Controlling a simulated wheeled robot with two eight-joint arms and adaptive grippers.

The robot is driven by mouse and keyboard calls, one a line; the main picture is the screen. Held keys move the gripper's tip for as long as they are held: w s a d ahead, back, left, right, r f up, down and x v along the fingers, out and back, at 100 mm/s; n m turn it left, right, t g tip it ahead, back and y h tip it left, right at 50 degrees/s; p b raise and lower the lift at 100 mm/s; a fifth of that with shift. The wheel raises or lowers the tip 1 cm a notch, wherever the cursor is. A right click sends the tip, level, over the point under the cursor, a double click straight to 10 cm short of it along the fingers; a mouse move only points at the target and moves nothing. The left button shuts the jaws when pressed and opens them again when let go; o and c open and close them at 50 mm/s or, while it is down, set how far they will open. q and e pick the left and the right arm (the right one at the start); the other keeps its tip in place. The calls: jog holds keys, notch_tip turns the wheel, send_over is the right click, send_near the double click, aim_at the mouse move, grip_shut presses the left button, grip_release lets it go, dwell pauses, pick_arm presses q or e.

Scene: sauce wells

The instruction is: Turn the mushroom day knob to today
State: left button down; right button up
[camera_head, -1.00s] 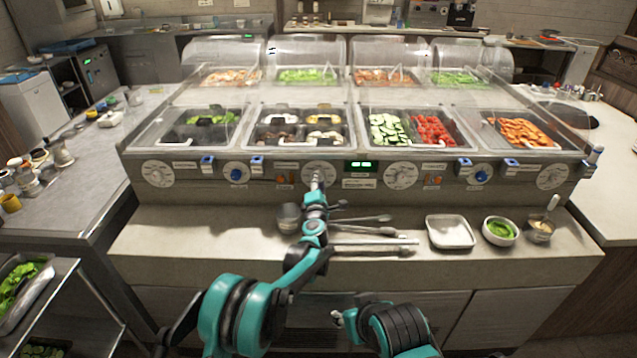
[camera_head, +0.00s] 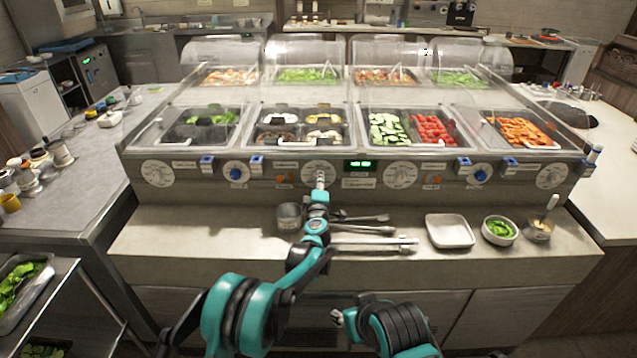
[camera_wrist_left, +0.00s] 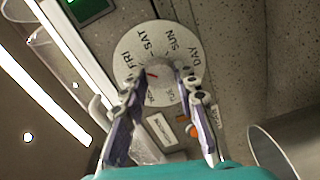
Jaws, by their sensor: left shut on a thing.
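The day dial (camera_head: 310,169) is a white disc on the counter's front panel, in the middle of a row of dials. The left wrist view shows its face (camera_wrist_left: 130,50) with FRI, SAT and SUN readable; some other days are partly hidden. A grey knob (camera_wrist_left: 161,78) sits at its centre, with a red mark beside it. My left gripper (camera_head: 320,181) is at this dial, its two fingers (camera_wrist_left: 164,84) shut on the knob from both sides. A label below the dial is too small to read. My right gripper (camera_head: 337,317) is low at the front, small and partly hidden.
Similar dials, blue knobs and blue clips line the panel. A green-lit display (camera_head: 361,164) is right of the dial, its text unreadable.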

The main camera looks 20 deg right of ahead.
dwell(0.3)
pick_arm(q)
jog(key=c, duration=1.2)
grip_release()
jog(key=shift+o, duration=0.2)
jog(key=v, duration=1.2)
